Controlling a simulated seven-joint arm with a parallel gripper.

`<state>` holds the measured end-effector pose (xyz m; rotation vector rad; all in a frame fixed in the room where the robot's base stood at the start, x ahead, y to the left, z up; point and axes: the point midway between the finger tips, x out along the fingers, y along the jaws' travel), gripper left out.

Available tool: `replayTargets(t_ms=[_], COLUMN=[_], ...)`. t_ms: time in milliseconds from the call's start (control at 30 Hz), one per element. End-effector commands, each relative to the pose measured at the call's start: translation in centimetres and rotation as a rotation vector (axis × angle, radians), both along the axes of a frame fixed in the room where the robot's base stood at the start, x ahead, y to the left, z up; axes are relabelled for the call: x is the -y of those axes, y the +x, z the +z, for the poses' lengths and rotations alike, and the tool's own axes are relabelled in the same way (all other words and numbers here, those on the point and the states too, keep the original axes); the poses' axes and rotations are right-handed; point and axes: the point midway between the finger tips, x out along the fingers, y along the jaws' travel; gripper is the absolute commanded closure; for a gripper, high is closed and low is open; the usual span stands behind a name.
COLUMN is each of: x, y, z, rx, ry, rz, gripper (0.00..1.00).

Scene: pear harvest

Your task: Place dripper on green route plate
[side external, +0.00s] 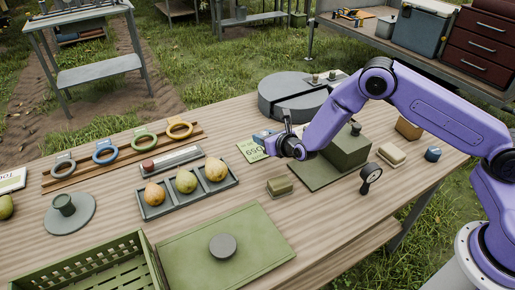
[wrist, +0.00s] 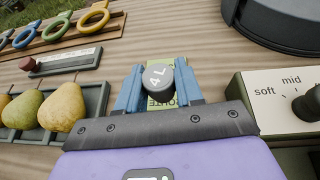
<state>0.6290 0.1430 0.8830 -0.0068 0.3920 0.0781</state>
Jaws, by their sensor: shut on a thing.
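A grey round dripper (wrist: 158,76) marked "4 L" is between the blue fingers of my gripper (wrist: 158,90) in the wrist view. My gripper is shut on it. A pale green plate with dark lettering (side external: 251,152) lies on the table; part of it shows behind the dripper in the wrist view (wrist: 161,104). In the side view my gripper (side external: 268,139) is just above and beside the plate's right end, and the dripper is hard to make out there. I cannot tell whether the dripper touches the plate.
A tray of pears (side external: 187,193) and a rack of coloured rings (side external: 123,150) are to the left. A dark round unit (side external: 285,98) stands behind, and a green box (side external: 345,150) with a knob to the right. A small green block (side external: 279,186) is in front.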

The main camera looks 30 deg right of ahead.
Motion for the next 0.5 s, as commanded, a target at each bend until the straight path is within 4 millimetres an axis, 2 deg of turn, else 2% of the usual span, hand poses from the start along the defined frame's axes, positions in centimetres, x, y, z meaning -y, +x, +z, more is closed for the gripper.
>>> replayTargets(t_ms=[33, 200, 500], x=[-0.2, -0.5, -0.7], y=[0.6, 2.1, 3.2], z=[-0.8, -2.6, -4.0], rx=[-0.001, 0.0, 0.0], ry=[0.0, 0.0, 0.001], rz=[0.0, -0.001, -0.001], gripper=[0.92, 0.92, 0.92])
